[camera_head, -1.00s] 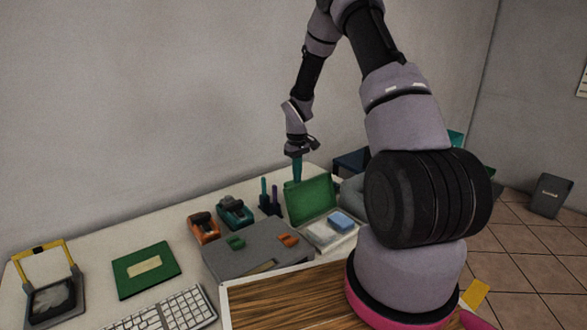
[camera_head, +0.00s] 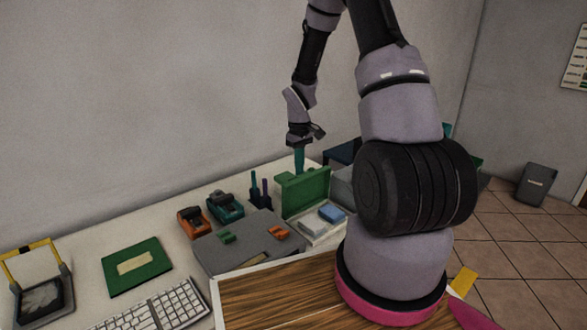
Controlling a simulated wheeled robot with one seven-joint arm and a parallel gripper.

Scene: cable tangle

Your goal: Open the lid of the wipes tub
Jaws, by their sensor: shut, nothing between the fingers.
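The white box with a green lid, which I take for the wipes tub (camera_head: 309,236), stands at the right end of the desk. Its lid (camera_head: 306,196) is raised and stands roughly upright at the back. Pale blue and white blocks show in the open base. My gripper (camera_head: 299,163) points down with its teal fingers shut and empty. The fingertips are at the lid's top edge, partly hidden behind it; I cannot tell if they touch.
A grey case (camera_head: 240,245) lies left of the tub, with an orange device (camera_head: 193,222) and a teal device (camera_head: 225,206) behind it. Pens stand (camera_head: 260,189) close left of the lid. A wooden board (camera_head: 275,300) is in front. My arm hides the area to the right.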

